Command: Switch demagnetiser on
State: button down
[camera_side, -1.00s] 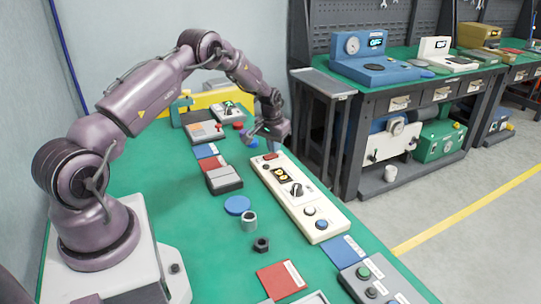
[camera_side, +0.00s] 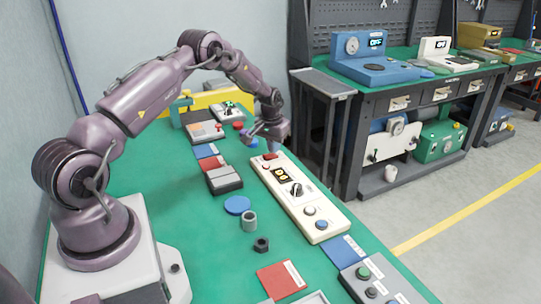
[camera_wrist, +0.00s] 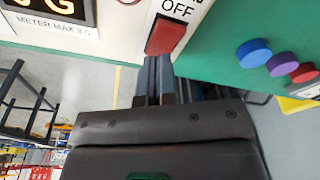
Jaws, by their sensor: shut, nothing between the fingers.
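The demagnetiser is a long cream box (camera_side: 298,196) on the green bench, with a lit yellow display (camera_side: 281,174), a black knob (camera_side: 295,189) and round buttons. A red switch (camera_side: 270,156) sits at its far end. In the wrist view the red switch (camera_wrist: 165,37) lies beside a printed OFF label, and part of the display (camera_wrist: 45,10) shows at top left. My gripper (camera_side: 271,146) is at the far end of the box. In the wrist view its shut, empty fingertips (camera_wrist: 155,58) are close to the switch's edge; I cannot tell whether they touch.
A grey box (camera_side: 224,180), a blue disc (camera_side: 237,205), a grey cylinder (camera_side: 250,221) and a dark nut (camera_side: 261,244) lie left of the demagnetiser. A control box (camera_side: 370,280) stands at the near end. Coloured discs (camera_wrist: 254,53) lie near the switch end.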

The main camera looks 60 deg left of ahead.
jog(key=shift+r, duration=3)
